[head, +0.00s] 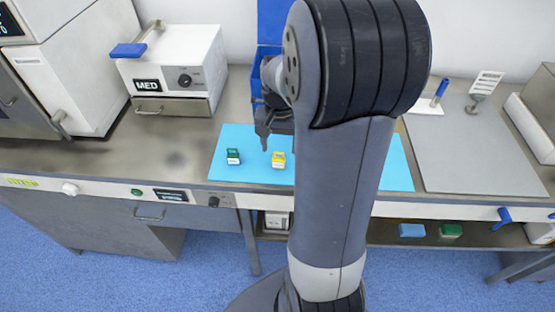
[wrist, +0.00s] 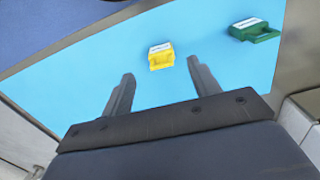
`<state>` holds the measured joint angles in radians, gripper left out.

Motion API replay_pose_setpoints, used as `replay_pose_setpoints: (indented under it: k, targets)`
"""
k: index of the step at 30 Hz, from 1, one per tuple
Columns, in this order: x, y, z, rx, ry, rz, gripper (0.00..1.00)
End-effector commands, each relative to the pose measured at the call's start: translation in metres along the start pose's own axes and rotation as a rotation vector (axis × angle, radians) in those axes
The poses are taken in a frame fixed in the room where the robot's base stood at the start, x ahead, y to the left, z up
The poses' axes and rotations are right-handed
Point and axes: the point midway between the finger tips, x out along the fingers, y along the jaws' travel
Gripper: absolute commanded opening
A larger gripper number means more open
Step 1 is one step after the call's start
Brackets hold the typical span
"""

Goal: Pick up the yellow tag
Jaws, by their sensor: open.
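The yellow tag (head: 278,160) lies on a light blue mat (head: 224,172) on the steel table. It is small and blocky with a white label, and it also shows in the wrist view (wrist: 161,56). There it lies beyond my fingertips, between their lines and nearer the right finger. My gripper (head: 265,139) is partly hidden behind my arm in the head view, above the mat. In the wrist view my gripper (wrist: 160,75) has its two fingers spread apart with nothing between them.
A green tag (head: 233,157) lies on the mat to the left of the yellow one. A white MED box (head: 172,65) stands at the back left. A blue bin (head: 257,75) stands behind the mat. A grey board (head: 470,150) lies at right. My arm hides the mat's middle.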

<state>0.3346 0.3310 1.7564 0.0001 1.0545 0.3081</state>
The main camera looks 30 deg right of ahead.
Motion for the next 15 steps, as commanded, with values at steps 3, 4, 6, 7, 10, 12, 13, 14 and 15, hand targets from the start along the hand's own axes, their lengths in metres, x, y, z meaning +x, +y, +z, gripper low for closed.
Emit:
replay_pose_setpoints:
  k: [3, 4, 6, 7, 10, 12, 13, 14, 15]
  targets:
    - [0.009, -0.001, 0.001, -0.001, -0.003, 0.001, 0.58]
    - [0.013, -0.001, 0.001, -0.001, -0.004, 0.001, 0.58]
    - [0.023, -0.002, 0.002, -0.001, -0.006, 0.002, 0.58]
    - [0.027, -0.002, 0.001, 0.000, -0.005, 0.002, 0.58]
    - [0.042, -0.003, 0.001, 0.000, -0.004, 0.001, 0.58]
    - [0.049, -0.003, 0.001, 0.000, -0.003, 0.001, 0.58]
    - [0.051, -0.003, 0.001, 0.000, -0.002, 0.001, 0.58]
    - [0.052, -0.003, 0.001, 0.000, -0.001, 0.000, 0.58]
    - [0.053, -0.003, 0.001, 0.000, 0.000, 0.000, 0.58]
